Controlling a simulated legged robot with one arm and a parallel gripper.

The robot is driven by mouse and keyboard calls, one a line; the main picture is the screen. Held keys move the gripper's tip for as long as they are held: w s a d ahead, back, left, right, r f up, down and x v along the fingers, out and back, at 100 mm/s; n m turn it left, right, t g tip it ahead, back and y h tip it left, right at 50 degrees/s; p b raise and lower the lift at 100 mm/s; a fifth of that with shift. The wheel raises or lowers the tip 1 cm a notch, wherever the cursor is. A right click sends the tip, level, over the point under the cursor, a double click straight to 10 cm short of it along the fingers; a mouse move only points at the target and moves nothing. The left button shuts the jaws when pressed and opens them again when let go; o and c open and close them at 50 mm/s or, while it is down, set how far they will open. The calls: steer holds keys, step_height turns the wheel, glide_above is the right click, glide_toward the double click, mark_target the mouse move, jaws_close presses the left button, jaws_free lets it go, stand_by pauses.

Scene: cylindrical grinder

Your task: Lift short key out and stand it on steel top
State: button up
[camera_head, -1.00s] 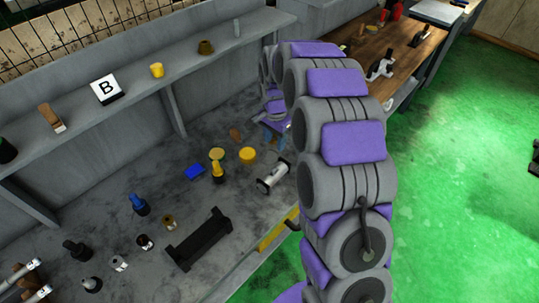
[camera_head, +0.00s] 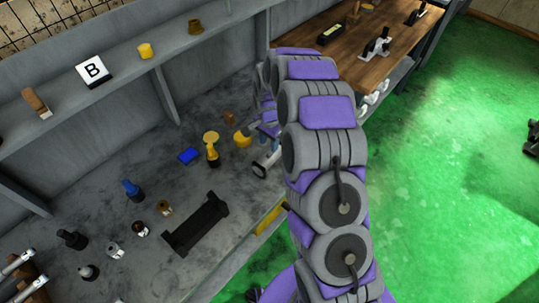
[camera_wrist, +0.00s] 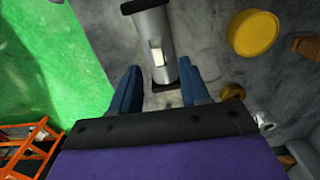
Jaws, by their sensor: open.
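A grey steel shaft with black ends (camera_wrist: 150,32) lies on the steel top in the wrist view. A small pale block, which looks like the short key (camera_wrist: 157,52), sits in a slot in its upper side. My gripper (camera_wrist: 159,66) is open, its two blue fingers to either side of the shaft's near part, with nothing held between them. I cannot tell how far above the shaft the fingertips are. In the head view the shaft (camera_head: 262,166) is partly hidden by my arm, and my gripper (camera_head: 267,131) shows just behind it.
A black cradle (camera_head: 196,223) lies nearer. Bare steel lies between the blue block and cradle.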

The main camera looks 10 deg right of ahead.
mark_target(270, 154)
steer(key=f+b, duration=0.1)
steer(key=f, duration=0.4)
steer(key=shift+d+f, duration=0.1)
steer(key=shift+d, duration=0.1)
jaws_close()
